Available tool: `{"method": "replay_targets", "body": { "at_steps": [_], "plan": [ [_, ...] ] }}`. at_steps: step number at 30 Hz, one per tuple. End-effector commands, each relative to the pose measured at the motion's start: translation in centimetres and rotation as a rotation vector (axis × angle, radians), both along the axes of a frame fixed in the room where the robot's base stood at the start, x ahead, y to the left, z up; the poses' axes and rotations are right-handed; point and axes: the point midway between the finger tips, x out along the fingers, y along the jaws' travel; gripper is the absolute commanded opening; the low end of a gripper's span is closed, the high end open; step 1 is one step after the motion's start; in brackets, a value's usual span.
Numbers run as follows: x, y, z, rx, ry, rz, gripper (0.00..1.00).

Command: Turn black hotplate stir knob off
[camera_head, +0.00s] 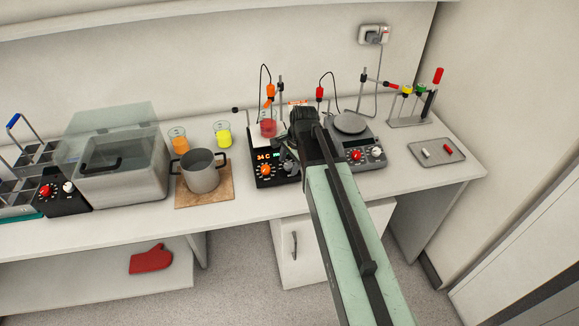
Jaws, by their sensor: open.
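The black hotplate (262,183) stands on the bench near the middle, with an orange "34 C" display on its front. An orange knob (265,170) shows on the left of its front panel. A beaker of red liquid (268,128) stands on its white top. My gripper (289,163) is open at the right part of this front panel. The arm and gripper cover that part, so a second knob there cannot be made out clearly. I cannot tell whether the fingers touch the panel or are around a knob.
A grey hotplate (372,163) with red and white knobs stands close to the right. A metal pot (202,176) on a board, orange and yellow beakers, and a lidded bath (122,180) stand left. A tray (436,150) and probe stand are right.

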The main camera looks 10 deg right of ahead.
Motion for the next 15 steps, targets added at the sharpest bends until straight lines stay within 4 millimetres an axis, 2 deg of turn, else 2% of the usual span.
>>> {"method": "replay_targets", "body": {
  "at_steps": [1, 2, 7, 15],
  "plan": [
    [-0.01, 0.01, 0.08, 0.000, 0.000, 0.000, 0.52],
    [-0.01, 0.02, 0.08, 0.000, 0.000, 0.000, 0.47],
    [-0.01, 0.04, 0.09, 0.000, 0.000, 0.000, 0.00],
    [0.01, 0.03, 0.09, -0.008, 0.000, 0.022, 0.00]
  ]
}}
